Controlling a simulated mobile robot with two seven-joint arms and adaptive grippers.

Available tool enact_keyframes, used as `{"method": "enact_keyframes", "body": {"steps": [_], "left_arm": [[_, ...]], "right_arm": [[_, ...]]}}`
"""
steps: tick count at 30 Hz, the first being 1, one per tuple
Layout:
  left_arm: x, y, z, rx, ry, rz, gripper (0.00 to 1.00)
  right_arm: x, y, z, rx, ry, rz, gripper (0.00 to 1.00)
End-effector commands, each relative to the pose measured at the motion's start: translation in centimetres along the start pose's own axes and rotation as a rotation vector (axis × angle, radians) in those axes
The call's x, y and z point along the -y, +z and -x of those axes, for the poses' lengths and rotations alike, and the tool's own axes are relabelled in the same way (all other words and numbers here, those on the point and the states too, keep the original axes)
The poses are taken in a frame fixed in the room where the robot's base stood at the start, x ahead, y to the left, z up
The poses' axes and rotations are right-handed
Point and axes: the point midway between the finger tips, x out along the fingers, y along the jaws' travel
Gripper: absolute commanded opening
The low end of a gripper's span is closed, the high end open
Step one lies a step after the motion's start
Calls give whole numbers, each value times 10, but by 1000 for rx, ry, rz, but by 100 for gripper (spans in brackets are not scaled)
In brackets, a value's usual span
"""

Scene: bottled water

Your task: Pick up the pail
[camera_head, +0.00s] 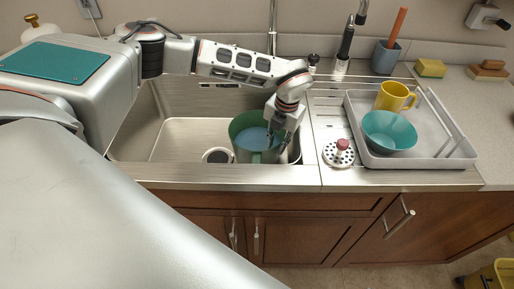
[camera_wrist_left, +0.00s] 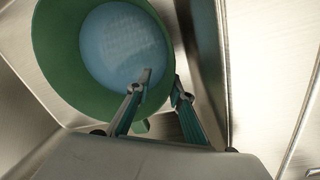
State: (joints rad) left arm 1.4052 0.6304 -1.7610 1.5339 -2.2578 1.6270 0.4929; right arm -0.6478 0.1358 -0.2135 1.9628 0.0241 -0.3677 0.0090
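The green pail (camera_head: 241,127) stands in the sink basin with pale blue water or a blue bottom inside; it also shows in the left wrist view (camera_wrist_left: 60,65). My left gripper (camera_head: 279,139) is at the pail's right side. In the left wrist view my left gripper (camera_wrist_left: 162,79) has its fingers apart near the rim: one fingertip overlaps the pail's blue interior, the other lies by its outer edge. A gap shows between the fingertips; contact with the rim cannot be made out. A small green tab (camera_wrist_left: 141,127) shows behind the fingers. My right gripper is not in view.
The steel sink (camera_head: 185,135) has a drain left of the pail, and its right wall is close to my gripper. On the right counter are a white-and-red strainer (camera_head: 339,155) and a grey tray (camera_head: 440,161) with a teal bowl (camera_head: 390,133) and yellow mug (camera_head: 395,97).

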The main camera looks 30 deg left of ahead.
Motion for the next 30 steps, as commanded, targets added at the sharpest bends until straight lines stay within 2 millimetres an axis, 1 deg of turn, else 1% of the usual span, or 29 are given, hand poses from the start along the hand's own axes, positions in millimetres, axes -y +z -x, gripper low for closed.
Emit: {"method": "enact_keyframes", "body": {"steps": [6,7,9,30], "left_arm": [[0,0,-2,1,0,0,21],[0,0,-2,1,0,0,16],[0,0,-2,1,0,0,0],[0,2,5,6,-2,0,0]], "right_arm": [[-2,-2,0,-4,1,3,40],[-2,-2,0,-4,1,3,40],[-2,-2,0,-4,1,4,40],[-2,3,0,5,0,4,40]]}}
